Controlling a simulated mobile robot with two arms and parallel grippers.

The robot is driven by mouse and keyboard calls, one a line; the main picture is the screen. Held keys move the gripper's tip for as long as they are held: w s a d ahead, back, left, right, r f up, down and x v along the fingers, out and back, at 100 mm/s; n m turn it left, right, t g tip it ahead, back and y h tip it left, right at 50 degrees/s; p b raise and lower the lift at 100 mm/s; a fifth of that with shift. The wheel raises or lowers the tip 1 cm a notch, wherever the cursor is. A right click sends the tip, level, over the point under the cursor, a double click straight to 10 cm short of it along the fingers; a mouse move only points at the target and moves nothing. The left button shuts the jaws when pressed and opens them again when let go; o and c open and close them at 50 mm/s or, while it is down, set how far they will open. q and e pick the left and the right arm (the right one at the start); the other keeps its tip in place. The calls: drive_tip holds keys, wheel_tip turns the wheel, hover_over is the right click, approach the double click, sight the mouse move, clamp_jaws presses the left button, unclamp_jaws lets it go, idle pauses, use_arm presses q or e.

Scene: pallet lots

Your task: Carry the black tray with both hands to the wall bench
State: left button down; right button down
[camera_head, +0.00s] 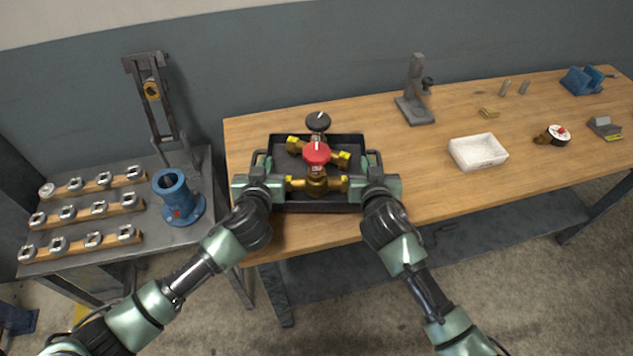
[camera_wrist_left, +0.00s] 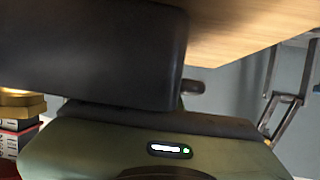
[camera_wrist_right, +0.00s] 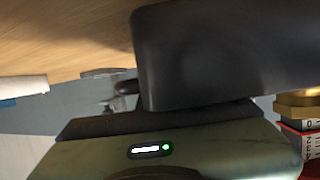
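The black tray (camera_head: 320,208) is level over the left end of the wooden wall bench (camera_head: 410,185). I cannot tell whether its base touches the top. In it are a brass valve with a red knob (camera_head: 316,153) and a brass valve with a black knob (camera_head: 318,121). My left gripper (camera_head: 262,166) is at the tray's left side handle and my right gripper (camera_head: 373,166) at its right side handle; both look shut on it. The tray's dark wall fills much of the left wrist view (camera_wrist_left: 90,50) and right wrist view (camera_wrist_right: 220,50); the fingertips are hidden.
A white bin (camera_head: 478,152) and a grey stand (camera_head: 415,95) are to the tray's right; a blue vise (camera_head: 585,80) is farther off. Left of the bench, a grey table (camera_head: 150,240) holds a blue flanged pipe (camera_head: 176,195) and racks of fittings. Bench between tray and bin is clear.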

use_arm(q)
drive_tip(key=shift+w+f+b, duration=0.1)
drive_tip(key=shift+f+b, duration=0.35)
use_arm(e)
drive_tip(key=shift+w+f, duration=0.1)
drive_tip(key=shift+f, duration=0.35)
use_arm(q)
drive_tip(key=c, duration=1.6)
unclamp_jaws()
drive_tip(key=shift+f, duration=0.1)
drive_tip(key=shift+c, duration=0.2)
use_arm(e)
drive_tip(key=c, duration=1.6)
unclamp_jaws()
drive_tip(key=shift+f, duration=0.1)
drive_tip(key=shift+c, duration=0.2)
use_arm(q)
drive_tip(key=shift+a, duration=0.1)
use_arm(e)
drive_tip(key=shift+d, duration=0.1)
use_arm(q)
drive_tip(key=shift+r, duration=0.2)
use_arm(e)
drive_tip(key=shift+r, duration=0.2)
